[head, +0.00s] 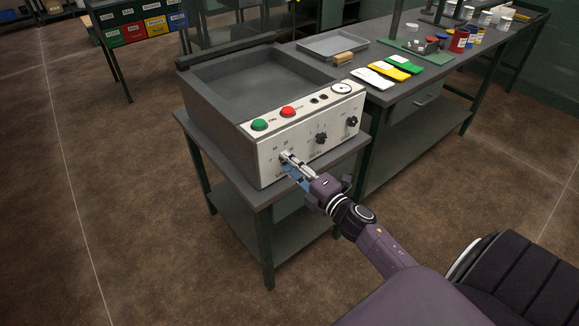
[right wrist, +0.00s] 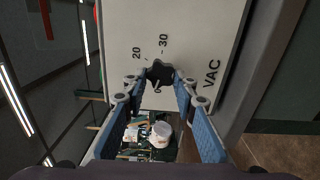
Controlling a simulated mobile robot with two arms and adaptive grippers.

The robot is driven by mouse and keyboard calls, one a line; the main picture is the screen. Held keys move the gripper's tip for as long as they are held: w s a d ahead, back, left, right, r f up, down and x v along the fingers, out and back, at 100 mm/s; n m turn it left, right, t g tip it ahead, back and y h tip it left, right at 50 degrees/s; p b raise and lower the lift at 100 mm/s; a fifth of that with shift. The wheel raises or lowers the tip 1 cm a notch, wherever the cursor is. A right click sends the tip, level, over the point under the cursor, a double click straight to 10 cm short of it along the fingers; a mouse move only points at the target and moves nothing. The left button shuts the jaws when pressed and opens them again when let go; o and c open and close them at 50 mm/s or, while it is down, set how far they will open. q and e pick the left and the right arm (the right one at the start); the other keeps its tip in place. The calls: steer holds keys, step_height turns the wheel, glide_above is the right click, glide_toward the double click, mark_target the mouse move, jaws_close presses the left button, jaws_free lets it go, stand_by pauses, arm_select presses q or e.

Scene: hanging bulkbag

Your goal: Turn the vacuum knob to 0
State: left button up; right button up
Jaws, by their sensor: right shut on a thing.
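The vacuum knob is a small black knob on the front panel of the grey machine; in the right wrist view the knob (right wrist: 160,74) sits between my fingertips, beside the printed marks 20, 30 and VAC. My right gripper (head: 287,160) reaches the left part of the white panel (head: 262,146) in the head view and hides the knob there. In the right wrist view the blue-padded fingers of my right gripper (right wrist: 160,86) are shut on the knob from both sides. The knob's exact pointer setting is hard to read. My left gripper is not in view.
The panel also carries a green button (head: 259,125), a red button (head: 288,112), two more black knobs (head: 321,138) (head: 352,122) and a round gauge (head: 341,88). A workbench with a tray (head: 332,45) and cloths stands at the right. Floor at the left is clear.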

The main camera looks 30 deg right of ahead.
steer(key=shift+f+n+b, duration=0.15)
steer(key=shift+n+b, duration=0.4)
steer(key=shift+n, duration=0.95)
steer(key=o, duration=1.2)
steer(key=shift+c, duration=0.2)
steer(key=s+d, duration=0.1)
steer(key=s, duration=1.1)
